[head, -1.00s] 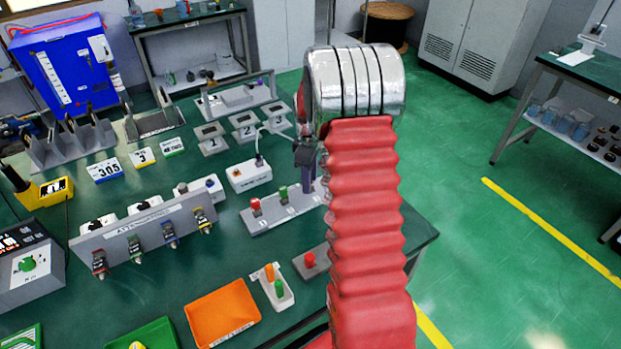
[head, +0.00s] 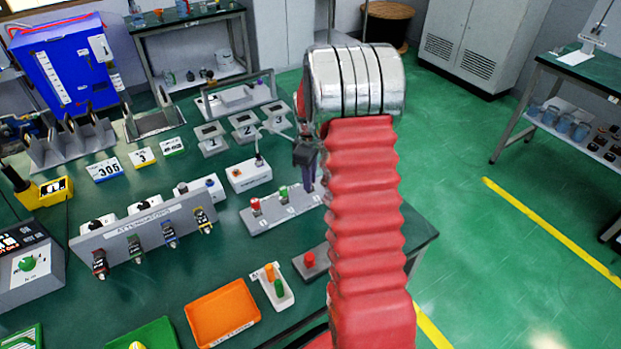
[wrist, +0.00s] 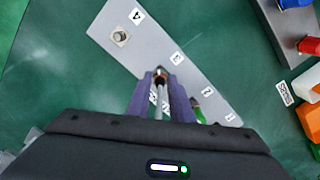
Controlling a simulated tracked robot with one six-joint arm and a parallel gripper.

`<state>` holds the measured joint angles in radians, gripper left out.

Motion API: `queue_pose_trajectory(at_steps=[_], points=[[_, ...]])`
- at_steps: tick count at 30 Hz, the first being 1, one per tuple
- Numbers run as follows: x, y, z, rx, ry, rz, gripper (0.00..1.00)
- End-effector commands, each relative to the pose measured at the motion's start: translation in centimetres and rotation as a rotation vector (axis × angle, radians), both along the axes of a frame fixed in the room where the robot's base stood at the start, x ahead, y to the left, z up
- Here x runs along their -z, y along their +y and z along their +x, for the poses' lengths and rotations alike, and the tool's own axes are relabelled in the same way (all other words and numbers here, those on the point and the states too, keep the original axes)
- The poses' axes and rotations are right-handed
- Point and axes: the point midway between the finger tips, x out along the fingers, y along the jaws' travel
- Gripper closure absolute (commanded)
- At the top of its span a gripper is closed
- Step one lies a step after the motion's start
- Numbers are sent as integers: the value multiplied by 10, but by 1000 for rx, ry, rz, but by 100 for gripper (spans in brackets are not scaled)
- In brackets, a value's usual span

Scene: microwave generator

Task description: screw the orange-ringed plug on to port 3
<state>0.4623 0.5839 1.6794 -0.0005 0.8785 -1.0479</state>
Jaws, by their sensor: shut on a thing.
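The port panel (wrist: 110,35) is a light grey strip with numbered labels. Port 4 (wrist: 119,36) is a bare metal connector in the wrist view. My gripper (wrist: 160,76) is shut on a slim plug with an orange-brown end (wrist: 160,73), just beside label 3, over where port 3 lies. The fingers and plug hide port 3, so I cannot tell how far the plug is seated. In the head view my gripper (head: 306,182) points down at the panel (head: 268,221), right of a green plug (head: 283,193) and a red plug (head: 256,206). My arm hides the panel's right end.
A white box (head: 248,175) with a cable stands behind the panel. The attenuator rack (head: 150,228) is to the left. An orange tray (head: 222,312), a small white holder (head: 272,287) and a red button box (head: 311,261) are in front.

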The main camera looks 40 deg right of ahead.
Motion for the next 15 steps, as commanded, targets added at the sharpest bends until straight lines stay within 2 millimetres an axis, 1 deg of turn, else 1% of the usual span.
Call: queue_pose_trajectory(at_steps=[8,15], points=[[-1,-1,0,168,-2,-1,100],[-1,-1,1,384,-2,-1,100]])
